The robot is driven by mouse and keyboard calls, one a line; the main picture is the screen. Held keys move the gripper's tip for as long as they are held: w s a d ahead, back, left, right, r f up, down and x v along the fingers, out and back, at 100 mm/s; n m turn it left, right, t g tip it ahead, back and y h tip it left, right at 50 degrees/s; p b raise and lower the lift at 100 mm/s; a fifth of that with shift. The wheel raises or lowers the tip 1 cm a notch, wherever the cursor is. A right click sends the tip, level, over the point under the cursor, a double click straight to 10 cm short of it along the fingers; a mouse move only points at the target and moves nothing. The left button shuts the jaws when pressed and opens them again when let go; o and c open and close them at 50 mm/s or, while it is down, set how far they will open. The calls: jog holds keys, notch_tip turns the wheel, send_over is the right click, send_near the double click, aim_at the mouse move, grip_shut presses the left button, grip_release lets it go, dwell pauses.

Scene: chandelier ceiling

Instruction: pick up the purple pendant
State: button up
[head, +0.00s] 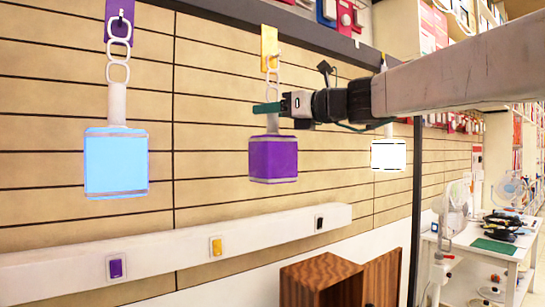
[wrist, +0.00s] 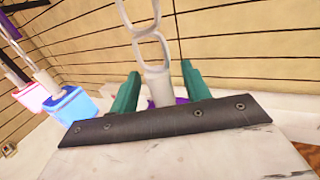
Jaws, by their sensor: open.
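The purple pendant (head: 273,159) is a purple block with pale bands on a white stem, hanging from a chain of white links below a yellow tag (head: 269,47). My gripper (head: 268,108) reaches in from the right at the height of its stem, above the purple block. In the wrist view, the open green fingers (wrist: 162,74) stand on either side of the white stem (wrist: 157,88), with gaps. Only a sliver of the purple block (wrist: 181,101) shows there; the dark gripper bar hides most of it.
A light blue pendant (head: 116,162) hangs at left and a white one (head: 388,155) at right. The slatted wall (head: 60,160) is behind them. A white ledge (head: 170,245) with purple, yellow and black switches runs below, above a wooden box (head: 322,280).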

grip_shut()
jog(key=shift+r, duration=0.25)
